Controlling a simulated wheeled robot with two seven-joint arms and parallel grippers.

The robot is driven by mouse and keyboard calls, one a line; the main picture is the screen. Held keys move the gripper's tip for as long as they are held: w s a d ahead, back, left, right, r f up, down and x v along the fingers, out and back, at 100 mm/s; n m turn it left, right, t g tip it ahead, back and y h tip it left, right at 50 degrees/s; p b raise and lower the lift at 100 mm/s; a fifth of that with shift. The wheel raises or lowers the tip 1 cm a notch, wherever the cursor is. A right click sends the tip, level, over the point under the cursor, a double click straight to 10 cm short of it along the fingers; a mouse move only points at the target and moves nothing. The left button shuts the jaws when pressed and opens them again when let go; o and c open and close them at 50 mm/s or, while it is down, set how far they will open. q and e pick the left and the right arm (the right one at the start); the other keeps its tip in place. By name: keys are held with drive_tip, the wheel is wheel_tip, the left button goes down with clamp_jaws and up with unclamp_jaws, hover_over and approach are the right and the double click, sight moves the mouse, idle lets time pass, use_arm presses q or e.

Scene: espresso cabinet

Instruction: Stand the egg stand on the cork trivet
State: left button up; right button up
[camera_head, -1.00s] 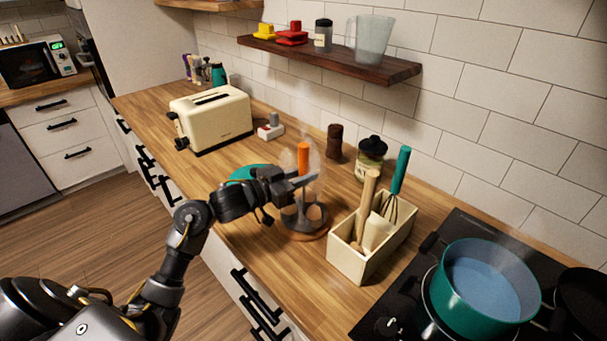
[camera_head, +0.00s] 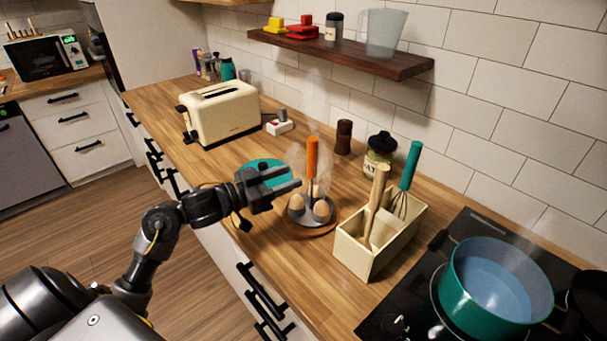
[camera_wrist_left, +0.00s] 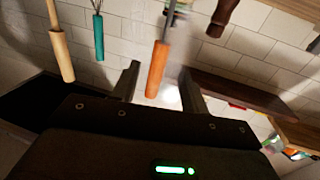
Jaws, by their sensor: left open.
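The egg stand (camera_head: 296,212) is a dark grey holder with brown eggs and an upright orange handle (camera_head: 312,155). It stands upright on the round brown cork trivet (camera_head: 318,232), whose rim shows at the front and right. My left gripper (camera_head: 294,181) is open and empty, just left of the handle and apart from it in the head view. In the left wrist view the orange handle (camera_wrist_left: 157,70) shows beyond and between the two spread fingers (camera_wrist_left: 160,88). My right gripper is not in view.
A cream utensil box (camera_head: 375,250) stands close right of the trivet, with a whisk (camera_head: 411,165) sticking up. A teal plate (camera_head: 262,168) lies behind my gripper. A jar (camera_head: 379,157), brown mill (camera_head: 344,137) and toaster (camera_head: 222,114) stand farther back. A teal pot (camera_head: 495,285) sits on the hob.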

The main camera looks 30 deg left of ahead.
use_arm(q)
drive_tip(key=shift+v, duration=2.3)
